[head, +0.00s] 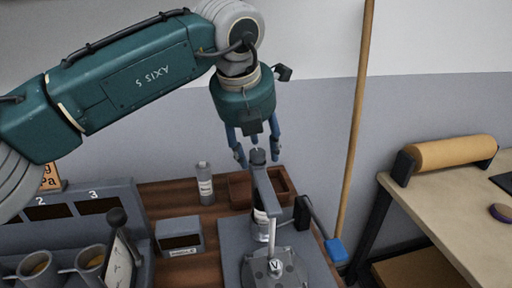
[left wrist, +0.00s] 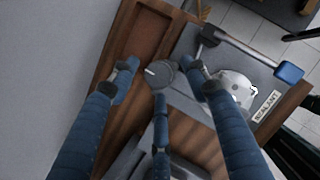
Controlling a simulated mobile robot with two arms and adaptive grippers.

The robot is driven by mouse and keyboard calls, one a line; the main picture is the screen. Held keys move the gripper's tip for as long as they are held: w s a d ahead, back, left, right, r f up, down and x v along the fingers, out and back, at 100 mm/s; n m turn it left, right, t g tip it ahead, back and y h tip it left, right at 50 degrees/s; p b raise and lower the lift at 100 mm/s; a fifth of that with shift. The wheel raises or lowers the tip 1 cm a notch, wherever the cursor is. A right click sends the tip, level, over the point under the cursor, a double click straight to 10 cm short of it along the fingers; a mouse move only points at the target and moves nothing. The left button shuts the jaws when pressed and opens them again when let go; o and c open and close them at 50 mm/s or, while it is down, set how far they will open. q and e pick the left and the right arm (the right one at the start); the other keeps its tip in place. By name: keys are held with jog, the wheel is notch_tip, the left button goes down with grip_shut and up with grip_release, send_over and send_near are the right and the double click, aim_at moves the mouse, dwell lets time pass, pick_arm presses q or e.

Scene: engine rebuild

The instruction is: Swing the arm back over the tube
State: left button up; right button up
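A grey swing arm (head: 265,190) with a dark round knob (head: 258,157) at its far end stands on a grey base plate (head: 232,234). A pale tube (head: 262,226) with a dark band stands upright close beneath or behind the arm; the arm partly hides it. My left gripper (head: 256,150) points down over the knob, its fingers apart. In the left wrist view the knob (left wrist: 160,74) lies between the open blue fingers (left wrist: 160,85); I cannot tell whether they touch it. My right gripper is not in view.
A lever with a blue handle (head: 335,250) sticks out right of the plate. A wooden tray (head: 282,184) lies behind, a small bottle (head: 205,184) and grey box (head: 180,237) to the left. A broom-like pole (head: 356,120) leans at the wall.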

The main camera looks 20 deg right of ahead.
pick_arm(q)
jog(key=v, duration=1.2)
